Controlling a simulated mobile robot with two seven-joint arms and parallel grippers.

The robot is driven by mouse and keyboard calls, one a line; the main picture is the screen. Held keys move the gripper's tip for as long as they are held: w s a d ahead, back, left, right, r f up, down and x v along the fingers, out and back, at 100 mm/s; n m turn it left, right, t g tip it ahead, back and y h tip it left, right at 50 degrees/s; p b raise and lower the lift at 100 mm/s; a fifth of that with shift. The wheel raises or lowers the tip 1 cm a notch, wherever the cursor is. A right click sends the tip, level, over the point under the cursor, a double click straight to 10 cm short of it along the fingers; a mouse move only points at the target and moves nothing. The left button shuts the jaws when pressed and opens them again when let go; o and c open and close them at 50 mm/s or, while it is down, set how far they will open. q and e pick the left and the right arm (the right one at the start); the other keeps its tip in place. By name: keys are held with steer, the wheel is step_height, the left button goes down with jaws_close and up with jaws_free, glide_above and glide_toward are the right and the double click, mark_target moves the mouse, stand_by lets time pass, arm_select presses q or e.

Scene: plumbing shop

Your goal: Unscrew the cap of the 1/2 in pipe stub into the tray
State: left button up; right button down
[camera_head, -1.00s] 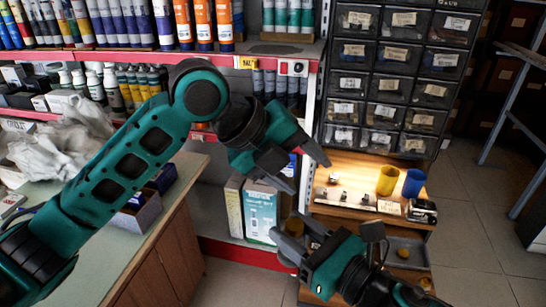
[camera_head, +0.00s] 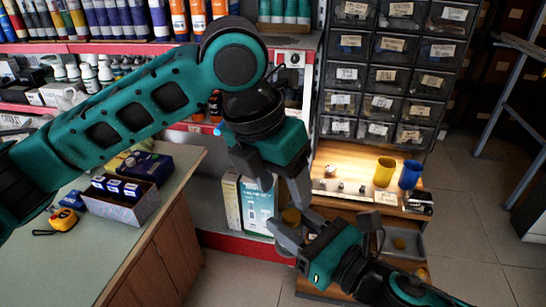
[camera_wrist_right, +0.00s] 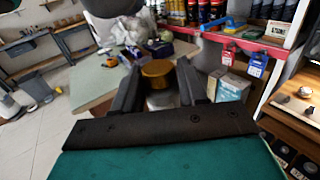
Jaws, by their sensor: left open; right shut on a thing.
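A brass-coloured cap (camera_head: 291,217) shows between the fingers of my right gripper (camera_head: 292,228), partly hidden in the head view. In the right wrist view, the cap (camera_wrist_right: 157,72) tops a grey pipe stub (camera_wrist_right: 162,99). The stub sits between the right fingers, which are shut on it. My left gripper (camera_head: 288,194) is open just above the cap, fingers pointing down. I cannot tell whether it touches the cap. A grey tray (camera_head: 410,253) lies at the right, beyond my right gripper, with a small brass-coloured thing (camera_head: 400,243) in it.
A lit wooden shelf (camera_head: 340,204) holds small fittings, a yellow cup (camera_head: 385,172) and a blue cup (camera_head: 410,175). Drawers (camera_head: 380,75) stand above. A counter (camera_head: 150,235) at the left holds a box (camera_head: 122,205) and a tape measure (camera_head: 63,219). The floor at right is clear.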

mark_target(293, 214)
arm_select(q)
steer(key=x, duration=0.6)
steer(key=shift+r, duration=0.1)
jaws_close()
steer(key=shift+c, duration=0.4)
jaws_free()
